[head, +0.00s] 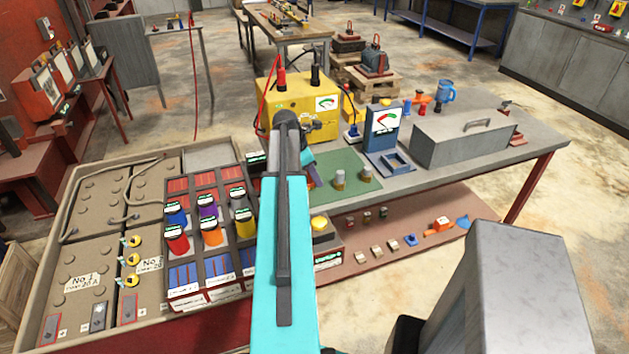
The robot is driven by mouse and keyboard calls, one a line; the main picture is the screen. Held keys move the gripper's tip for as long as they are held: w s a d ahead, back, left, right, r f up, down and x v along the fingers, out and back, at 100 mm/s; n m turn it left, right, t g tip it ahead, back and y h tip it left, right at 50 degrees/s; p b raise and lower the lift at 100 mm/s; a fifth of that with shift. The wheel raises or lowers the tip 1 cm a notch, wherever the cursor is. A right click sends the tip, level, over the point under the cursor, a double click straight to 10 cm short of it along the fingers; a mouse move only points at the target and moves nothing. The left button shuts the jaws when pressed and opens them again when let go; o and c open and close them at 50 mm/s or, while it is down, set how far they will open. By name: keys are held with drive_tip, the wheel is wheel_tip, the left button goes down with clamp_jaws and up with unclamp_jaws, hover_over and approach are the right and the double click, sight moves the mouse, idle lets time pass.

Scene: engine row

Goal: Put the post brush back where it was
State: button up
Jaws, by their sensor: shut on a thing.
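My arm reaches from the bottom middle over the near edge of the bench, and its link covers much of my gripper. Only a small dark and bluish part of my gripper (311,172) shows at the right of the link, low by the left edge of the green mat (349,163). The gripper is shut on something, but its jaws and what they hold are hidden. I cannot make out the post brush for certain. Two small metallic cylinders, one left (339,179) and one right (367,173), stand upright on the mat, apart from the gripper.
A yellow charger (310,103) with leads stands behind my arm. A blue meter stand (385,132) and a grey toolbox (462,137) are at the right of the bench (530,142). A tray of batteries (110,175) with several coloured caps lies left. Small parts lie on the lower shelf.

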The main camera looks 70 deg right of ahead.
drive_tip(key=shift+f+p, duration=0.3)
drive_tip(key=shift+f, duration=0.95)
drive_tip(key=shift+f, duration=0.15)
drive_tip(key=o, duration=1.1)
drive_tip(key=shift+r, duration=0.2)
drive_tip(key=shift+b+v, duration=1.3)
drive_tip(key=shift+v, duration=4.65)
